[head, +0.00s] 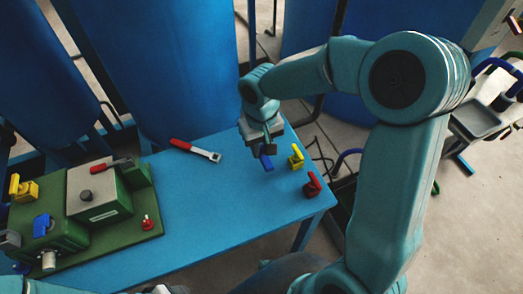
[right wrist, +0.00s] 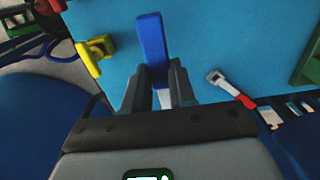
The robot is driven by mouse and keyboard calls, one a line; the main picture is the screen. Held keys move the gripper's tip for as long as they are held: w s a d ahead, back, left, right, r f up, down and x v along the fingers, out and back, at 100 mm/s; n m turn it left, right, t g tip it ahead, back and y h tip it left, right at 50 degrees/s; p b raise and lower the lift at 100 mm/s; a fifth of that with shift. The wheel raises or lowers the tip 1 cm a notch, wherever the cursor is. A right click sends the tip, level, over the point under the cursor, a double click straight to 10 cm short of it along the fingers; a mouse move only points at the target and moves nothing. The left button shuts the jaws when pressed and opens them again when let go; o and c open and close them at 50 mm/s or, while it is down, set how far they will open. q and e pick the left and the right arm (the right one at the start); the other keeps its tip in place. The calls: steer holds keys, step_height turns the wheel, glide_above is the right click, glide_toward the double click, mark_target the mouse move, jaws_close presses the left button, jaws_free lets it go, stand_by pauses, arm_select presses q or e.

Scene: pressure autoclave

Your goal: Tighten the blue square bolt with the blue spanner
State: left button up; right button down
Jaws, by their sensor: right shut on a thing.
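The blue spanner (head: 265,161) is in my right gripper (head: 262,140), over the far right part of the blue table. In the right wrist view the blue spanner (right wrist: 152,45) stands out between the two grey fingers of my right gripper (right wrist: 160,85), which are shut on it. A blue part (head: 42,226), which looks like the blue square bolt, is on the green machine (head: 95,250) at the far left, well apart from the spanner. Its exact shape is too small to tell.
A yellow piece (head: 296,157) and a red piece (head: 312,184) stand near the table's right edge. A red-handled wrench (head: 195,150) lies toward the back. The middle of the table (head: 215,205) is clear. Large blue tanks (head: 165,70) stand behind.

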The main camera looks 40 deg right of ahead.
mark_target(261, 151)
arm_select(q)
step_height(261, 151, up, 6)
steer(key=p, duration=0.5)
steer(key=shift+s+a+r, duration=0.25)
arm_select(e)
step_height(261, 151, up, 8)
steer(key=shift+a+r, duration=0.1)
arm_select(q)
steer(key=shift+w+a, duration=0.1)
steer(key=shift+c, duration=1.2)
steer(key=shift+a+r, duration=0.1)
steer(key=shift+r, duration=0.05)
arm_select(e)
steer(key=w+a+f+n, duration=0.1)
steer(key=w+a+n, duration=0.1)
steer(key=a, duration=0.6)
steer(key=shift+w+f+n, duration=0.3)
steer(key=shift+w, duration=0.6)
